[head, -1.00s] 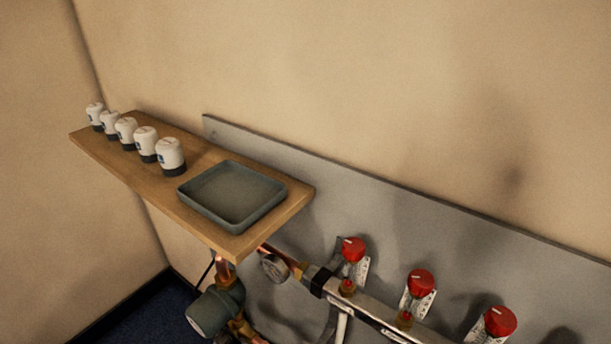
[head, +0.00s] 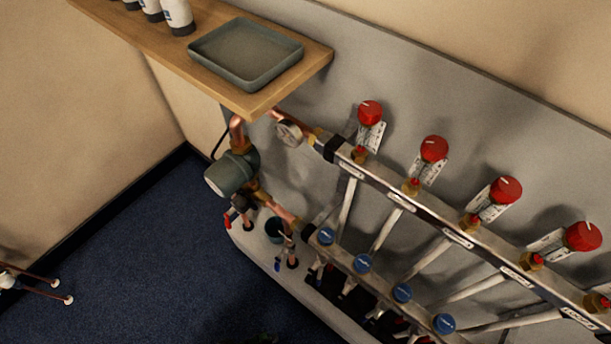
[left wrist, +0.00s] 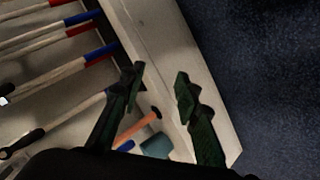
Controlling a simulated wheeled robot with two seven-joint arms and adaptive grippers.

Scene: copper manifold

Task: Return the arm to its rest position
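My left gripper (left wrist: 160,77) shows in the left wrist view with its two dark green fingers spread apart and nothing between the tips. In the head view only a dim dark tip of it seems to show at the bottom edge, over the blue floor. The gripper is near the pale base ledge (left wrist: 215,128) below the manifold. My right gripper is in neither view.
The manifold's upper bar (head: 400,201) carries red caps (head: 434,149); blue caps (head: 363,263) sit below. A wooden shelf (head: 222,84) holds a grey tray (head: 246,83) and white-and-black thermostatic heads (head: 178,15). A pump (head: 228,175) hangs beneath. Blue floor (head: 160,250) is open at left.

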